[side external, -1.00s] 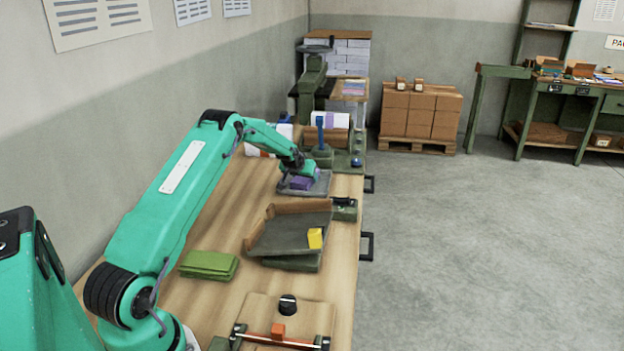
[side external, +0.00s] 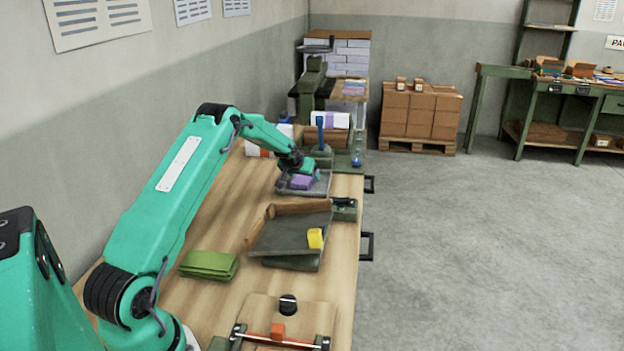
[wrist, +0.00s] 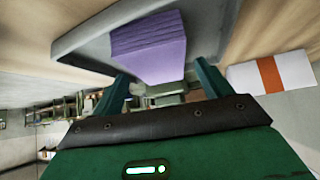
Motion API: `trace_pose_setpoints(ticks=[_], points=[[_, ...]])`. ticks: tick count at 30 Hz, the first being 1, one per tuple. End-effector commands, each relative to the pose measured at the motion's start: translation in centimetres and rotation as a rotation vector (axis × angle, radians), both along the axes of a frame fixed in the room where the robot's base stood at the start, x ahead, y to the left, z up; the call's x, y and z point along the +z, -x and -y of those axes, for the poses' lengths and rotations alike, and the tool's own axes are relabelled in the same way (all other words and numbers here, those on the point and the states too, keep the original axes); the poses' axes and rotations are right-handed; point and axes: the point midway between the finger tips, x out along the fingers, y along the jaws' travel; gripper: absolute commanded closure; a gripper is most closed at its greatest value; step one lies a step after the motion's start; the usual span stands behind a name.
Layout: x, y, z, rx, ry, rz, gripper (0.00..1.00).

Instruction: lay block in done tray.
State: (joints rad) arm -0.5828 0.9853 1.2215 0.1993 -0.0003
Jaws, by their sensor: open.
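The block (side external: 301,182) is a purple stack-like piece resting in the shallow grey done tray (side external: 318,188) at the far end of the bench. In the wrist view the purple block (wrist: 150,48) lies on the grey tray (wrist: 75,42). My gripper (side external: 303,171) is just above the block in the side view. In the wrist view my gripper (wrist: 165,80) has its two green fingers spread apart, with the block beyond their tips and a gap between them. Nothing is held.
A tilted tray (side external: 285,235) with a yellow piece (side external: 315,238) stands nearer on the bench. A folded green cloth (side external: 208,265) lies to the left. A white item with an orange band (wrist: 270,73) sits beside the tray. A green press (side external: 322,150) stands behind it.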

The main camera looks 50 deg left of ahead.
Motion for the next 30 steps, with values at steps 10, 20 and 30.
trace_pose_setpoints(ticks=[10, 20, 30], points=[[3.0, 2.1, 1.4, 0.000, -0.001, 0.002, 0.22], [5.8, 4.3, 2.9, 0.000, -0.001, 0.002, 0.22], [7.6, 5.7, 3.8, 0.000, -0.001, 0.001, 0.22]])
